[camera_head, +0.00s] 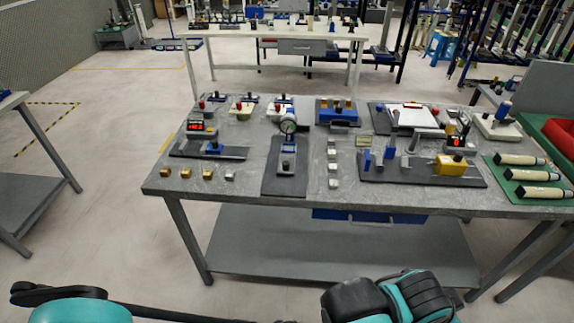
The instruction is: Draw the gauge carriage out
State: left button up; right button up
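A round dial gauge (288,126) stands upright on a small blue-and-grey carriage or stand (287,164). This sits on a dark grey plate (284,185) in the middle of the table's near half. To its left, a blue block (214,147) sits on another dark base, in front of a red digital display (195,127). I cannot tell from this distance which part slides. Neither gripper can be made out. Only teal and black parts of my arms show at the bottom edge, well short of the table, and nothing of mine touches the gauge.
The grey workbench (250,197) is crowded. Small brass blocks (186,173) lie at the near left, and pale blocks (333,170) stand right of the gauge plate. A fixture with a yellow block (452,166) and a green tray of cylinders (527,176) are at right.

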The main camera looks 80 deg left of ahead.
aim_at(288, 153)
jog(key=u, duration=2.25)
